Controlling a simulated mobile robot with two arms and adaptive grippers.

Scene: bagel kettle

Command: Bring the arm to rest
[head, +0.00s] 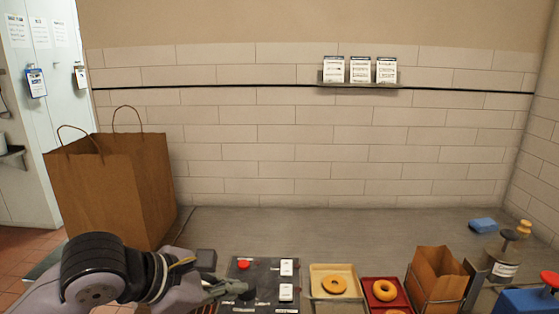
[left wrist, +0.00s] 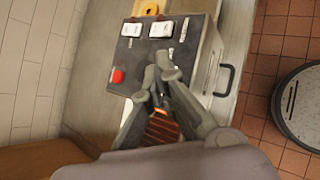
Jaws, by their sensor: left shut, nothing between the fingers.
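My left arm comes in from the lower left in the head view. Its gripper (head: 232,290) is shut and empty, at the left edge of a dark control box (head: 263,270) with a red button and white switches. In the left wrist view the closed fingertips (left wrist: 158,78) show in front of the same box (left wrist: 188,60), with its red button (left wrist: 118,76) to the left of the fingers. I cannot tell whether the fingers touch the box. My right gripper is not in view.
A large brown paper bag (head: 122,190) stands behind my left arm. Right of the box are a cream tray (head: 318,271) and a red tray (head: 368,283) with bagels, a small paper bag (head: 437,272) and a blue sponge (head: 483,225). The counter behind is clear.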

